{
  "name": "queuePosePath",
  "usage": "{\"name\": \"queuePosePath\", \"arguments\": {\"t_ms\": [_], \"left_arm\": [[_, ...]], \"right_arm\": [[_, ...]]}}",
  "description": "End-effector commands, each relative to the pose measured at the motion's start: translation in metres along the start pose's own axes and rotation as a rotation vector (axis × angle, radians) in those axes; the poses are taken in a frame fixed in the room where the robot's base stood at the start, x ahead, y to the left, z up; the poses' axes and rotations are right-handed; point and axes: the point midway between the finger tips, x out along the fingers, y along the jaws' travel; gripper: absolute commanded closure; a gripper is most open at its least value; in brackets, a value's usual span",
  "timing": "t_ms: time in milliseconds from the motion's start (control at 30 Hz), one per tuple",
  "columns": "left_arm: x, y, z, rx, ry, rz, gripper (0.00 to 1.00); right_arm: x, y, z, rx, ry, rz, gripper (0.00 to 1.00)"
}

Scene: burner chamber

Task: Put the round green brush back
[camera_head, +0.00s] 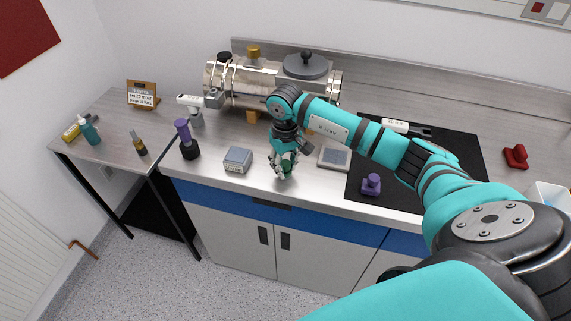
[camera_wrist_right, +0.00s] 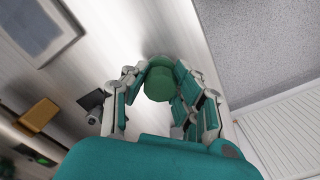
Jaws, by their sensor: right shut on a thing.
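The round green brush (camera_wrist_right: 159,82) is between the fingers of my right gripper (camera_wrist_right: 158,90) in the right wrist view. It looks like a short green cylinder with a round flat top. In the head view my right gripper (camera_head: 284,163) points down near the front edge of the steel worktop (camera_head: 225,183), between a small grey box and a flat grey scale. Only a little of the brush shows below the fingers there. I cannot tell whether the brush touches the worktop. My left gripper is not in view.
The grey box (camera_head: 238,159) stands left of the gripper and the scale (camera_head: 334,158) right. A purple-topped black item (camera_head: 188,146) is farther left. A purple knobbed item (camera_head: 371,185) sits on the black mat (camera_head: 455,165). A metal chamber (camera_head: 240,82) stands behind.

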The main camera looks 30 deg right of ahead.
Motion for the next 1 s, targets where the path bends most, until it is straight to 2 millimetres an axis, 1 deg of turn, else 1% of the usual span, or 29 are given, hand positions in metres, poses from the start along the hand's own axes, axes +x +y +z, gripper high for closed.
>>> {"name": "queuePosePath", "arguments": {"t_ms": [33,200,467,567,600,667,767,1000], "left_arm": [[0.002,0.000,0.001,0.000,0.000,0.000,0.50],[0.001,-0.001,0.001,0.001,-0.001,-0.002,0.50],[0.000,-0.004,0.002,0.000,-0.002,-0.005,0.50],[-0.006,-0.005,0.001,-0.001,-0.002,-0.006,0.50],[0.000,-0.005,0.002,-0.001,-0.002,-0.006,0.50],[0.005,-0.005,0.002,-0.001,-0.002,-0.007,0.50],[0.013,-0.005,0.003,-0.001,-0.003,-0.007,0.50],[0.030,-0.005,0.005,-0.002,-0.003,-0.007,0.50]], "right_arm": [[0.002,0.000,0.000,0.000,0.001,0.000,0.73],[0.001,0.000,0.000,0.000,0.000,0.000,0.51],[0.000,0.000,0.000,0.000,0.000,0.000,0.51],[-0.005,0.000,0.000,0.000,-0.001,-0.001,0.51],[-0.007,0.000,-0.001,0.000,0.003,0.000,0.51],[-0.015,0.000,-0.002,-0.002,0.006,-0.001,0.51],[-0.034,0.000,-0.002,-0.001,0.007,0.001,0.51],[-0.087,0.000,-0.002,0.000,0.007,-0.001,0.51]]}}
